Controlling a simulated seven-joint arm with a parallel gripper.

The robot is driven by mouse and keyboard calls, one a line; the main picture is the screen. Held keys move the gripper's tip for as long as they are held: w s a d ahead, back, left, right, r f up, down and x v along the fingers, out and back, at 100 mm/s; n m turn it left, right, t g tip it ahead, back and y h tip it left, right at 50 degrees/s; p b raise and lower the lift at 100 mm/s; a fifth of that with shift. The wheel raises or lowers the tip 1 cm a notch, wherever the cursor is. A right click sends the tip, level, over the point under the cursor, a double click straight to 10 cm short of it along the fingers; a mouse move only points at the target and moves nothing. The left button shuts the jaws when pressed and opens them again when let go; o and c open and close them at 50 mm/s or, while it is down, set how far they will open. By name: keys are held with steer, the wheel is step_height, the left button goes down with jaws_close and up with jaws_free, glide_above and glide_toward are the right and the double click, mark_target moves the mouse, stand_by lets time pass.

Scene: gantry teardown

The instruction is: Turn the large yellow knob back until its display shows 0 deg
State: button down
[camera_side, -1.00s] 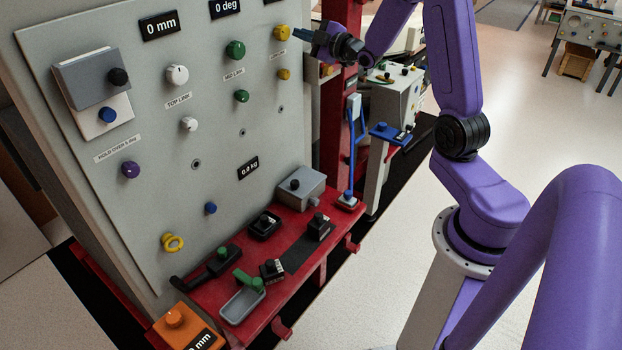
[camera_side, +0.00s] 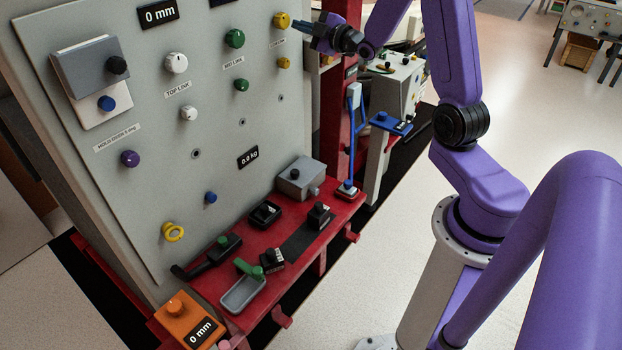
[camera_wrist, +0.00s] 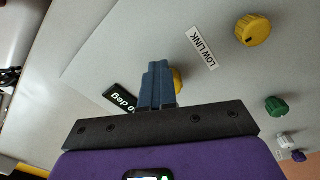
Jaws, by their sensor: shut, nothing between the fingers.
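The large yellow knob (camera_side: 281,20) is at the upper right of the grey panel. My gripper (camera_side: 298,26) is just to its right in the side view, with its fingertips close to it. In the wrist view my blue fingers (camera_wrist: 158,70) are together and empty, and they cover most of the large yellow knob (camera_wrist: 178,78). I cannot tell whether they touch it. A black display (camera_wrist: 121,97) beside the fingers shows "0 deg" in the wrist view, and its edge near the fingers may be partly hidden. The LOW LINK label (camera_wrist: 203,48) lies beside the knob.
A smaller yellow knob (camera_side: 284,63) sits below the large one. A green knob (camera_side: 235,38) is to the left. A red post (camera_side: 335,95) stands right of the panel. A red shelf (camera_side: 213,288) with several small items is below.

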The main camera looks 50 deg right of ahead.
steer(key=shift+w+a+f+g, duration=0.3)
steer(key=shift+a+f, duration=0.25)
steer(key=shift+f, duration=0.2)
steer(key=s, duration=0.5)
steer(key=shift+s+d, duration=0.3)
steer(key=w+r+n, duration=0.3)
steer(key=w+n, duration=0.3)
steer(key=shift+d+r, duration=0.35)
steer(key=shift+d, duration=0.1)
steer(key=shift+a+f, duration=0.1)
steer(key=shift+a, duration=0.15)
stand_by(0.6)
steer(key=shift+f, duration=0.2)
